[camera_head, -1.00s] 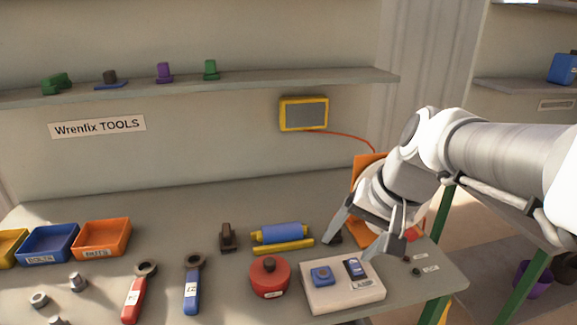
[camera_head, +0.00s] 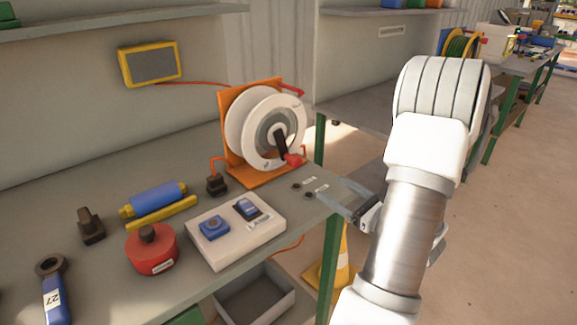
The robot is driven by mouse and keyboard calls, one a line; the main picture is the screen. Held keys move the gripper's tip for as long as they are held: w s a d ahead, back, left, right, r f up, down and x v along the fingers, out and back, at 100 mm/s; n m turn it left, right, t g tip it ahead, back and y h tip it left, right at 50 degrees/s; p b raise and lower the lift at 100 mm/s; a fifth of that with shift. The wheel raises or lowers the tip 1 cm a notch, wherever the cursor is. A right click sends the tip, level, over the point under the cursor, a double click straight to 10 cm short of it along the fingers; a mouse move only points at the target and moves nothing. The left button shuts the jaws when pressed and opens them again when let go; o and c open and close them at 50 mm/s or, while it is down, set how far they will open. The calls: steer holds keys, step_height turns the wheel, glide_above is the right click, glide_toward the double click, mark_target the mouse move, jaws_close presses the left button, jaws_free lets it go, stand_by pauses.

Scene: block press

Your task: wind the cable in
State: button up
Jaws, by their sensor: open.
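A cable reel (camera_head: 262,125) with white discs stands upright in an orange frame (camera_head: 245,178) at the bench's right end. Its black crank (camera_head: 280,143) ends in a red knob (camera_head: 294,160) low on the right side. An orange cable (camera_head: 190,83) runs from the wall lamp behind toward the reel. A short orange lead (camera_head: 213,164) leads to a black plug (camera_head: 216,184) on the bench left of the frame. My gripper (camera_head: 385,217) is open, right of the bench corner and apart from the reel. My forearm hides part of it.
A lamp switch box (camera_head: 235,230), a red round container (camera_head: 151,248) and a blue roller (camera_head: 158,197) sit left of the reel. Below the bench are a grey bin (camera_head: 255,292) and a cone (camera_head: 340,270). Open floor lies to the right.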

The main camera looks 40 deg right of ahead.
mark_target(298, 163)
steer(key=shift+m+h, duration=0.3)
steer(key=w+b, duration=0.1)
steer(key=w, duration=1.6)
steer(key=shift+d+f, duration=0.1)
steer(key=shift+f, duration=0.05)
jaws_close()
stand_by(0.5)
